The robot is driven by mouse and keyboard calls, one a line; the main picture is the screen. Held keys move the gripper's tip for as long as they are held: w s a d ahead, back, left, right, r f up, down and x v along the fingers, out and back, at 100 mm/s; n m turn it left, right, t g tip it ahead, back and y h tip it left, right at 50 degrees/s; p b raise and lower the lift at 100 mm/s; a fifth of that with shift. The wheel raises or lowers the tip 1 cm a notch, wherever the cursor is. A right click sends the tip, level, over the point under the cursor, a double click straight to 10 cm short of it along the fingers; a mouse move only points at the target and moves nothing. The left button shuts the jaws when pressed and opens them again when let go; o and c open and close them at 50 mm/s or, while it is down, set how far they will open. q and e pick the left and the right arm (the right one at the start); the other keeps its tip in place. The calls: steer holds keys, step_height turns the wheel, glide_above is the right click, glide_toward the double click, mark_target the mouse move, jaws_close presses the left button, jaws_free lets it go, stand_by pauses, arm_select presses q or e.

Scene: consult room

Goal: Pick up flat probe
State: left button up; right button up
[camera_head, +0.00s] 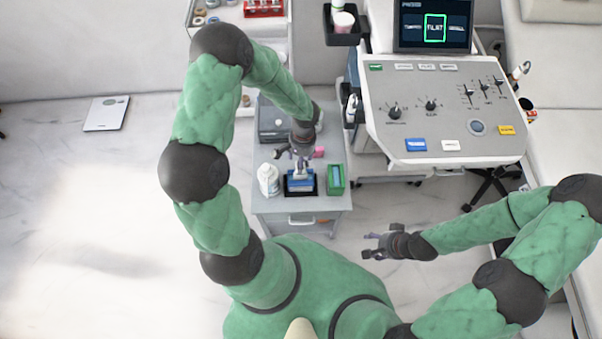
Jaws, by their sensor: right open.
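The console screen (433,27) shows three tiles, and the middle one is framed in green and seems to read FLAT. A white probe-like item (351,108) stands at the console's left side, and another (520,72) stands at its right edge. I cannot tell which is the flat probe.
The cart (270,202) also bears a white bottle (268,179) and a green box (336,179). The grey console (430,145) has knobs and sliders. A white couch (560,125) runs along the right. A floor scale (106,113) lies at left on clear floor.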

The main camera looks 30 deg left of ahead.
arm_select(q)
steer(key=shift+s+d+f+b, duration=0.15)
steer(key=shift+f+b, duration=0.1)
steer(key=shift+f, duration=0.65)
steer(key=shift+s+a+f+b, duration=0.1)
steer(key=shift+s+f+b, duration=0.1)
steer(key=shift+f, duration=0.7)
steer(key=shift+s+d+f+b, duration=0.1)
steer(key=shift+f+b, duration=0.15)
steer(key=shift+f, duration=0.65)
steer(key=c, duration=1.1)
